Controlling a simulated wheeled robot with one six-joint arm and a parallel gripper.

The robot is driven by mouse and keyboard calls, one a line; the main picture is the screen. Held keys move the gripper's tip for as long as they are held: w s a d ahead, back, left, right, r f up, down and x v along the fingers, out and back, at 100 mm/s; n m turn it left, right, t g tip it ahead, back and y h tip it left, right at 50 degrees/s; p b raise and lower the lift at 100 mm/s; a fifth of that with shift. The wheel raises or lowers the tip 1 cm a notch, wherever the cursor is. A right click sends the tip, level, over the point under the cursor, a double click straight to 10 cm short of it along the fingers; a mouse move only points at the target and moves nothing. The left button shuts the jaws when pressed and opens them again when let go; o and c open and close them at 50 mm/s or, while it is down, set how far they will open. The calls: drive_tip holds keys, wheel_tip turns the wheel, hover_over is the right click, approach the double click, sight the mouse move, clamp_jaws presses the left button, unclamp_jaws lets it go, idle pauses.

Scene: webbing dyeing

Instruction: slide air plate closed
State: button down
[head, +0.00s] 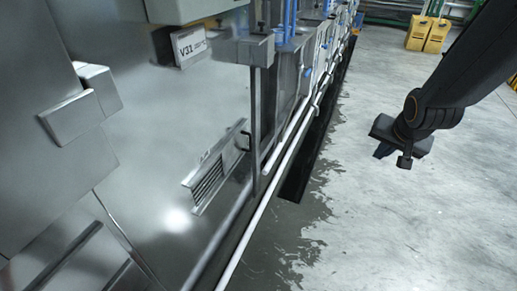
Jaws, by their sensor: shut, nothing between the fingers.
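The air plate (225,157) is a light metal slide on the grey machine wall, left of centre. Dark slots of a vent grille (208,184) show at its lower left end. A small dark handle (238,133) stands out near its upper right end. My gripper (392,158) hangs at the right over the bare floor, well apart from the plate and its handle. It is shut and empty. Its fingertips are small and dark, hard to make out.
White pipes (268,200) and an upright post (264,130) run along the machine front, close right of the plate. A sign (189,45) marked V31 is above. A dark floor trench (310,160) and wet patches lie beside the pipes. Yellow containers (428,34) stand far back.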

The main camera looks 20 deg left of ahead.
drive_tip(key=w+a+f+m+t+y+b, duration=0.1)
drive_tip(key=w+a+f+t+y+b, duration=0.15)
drive_tip(key=w+a+f+b, duration=0.45)
drive_tip(key=w+a+f+m+t+y+b, duration=0.15)
drive_tip(key=w+a+f+y+b, duration=0.35)
drive_tip(key=w+a, duration=0.55)
drive_tip(key=w+a+f+m+y+b, duration=0.2)
drive_tip(key=a+f+y+b, duration=0.4)
drive_tip(key=a, duration=1.1)
wheel_tip(320, 180, down, 5)
drive_tip(key=b, duration=0.3)
drive_tip(key=shift+w+f, duration=0.15)
drive_tip(key=shift+w, duration=0.2)
drive_tip(key=shift+a+y, duration=0.15)
drive_tip(key=shift+y, duration=0.1)
drive_tip(key=w+a+b, duration=0.1)
drive_tip(key=w+a, duration=0.1)
drive_tip(key=a, duration=0.7)
drive_tip(key=shift+b, duration=0.35)
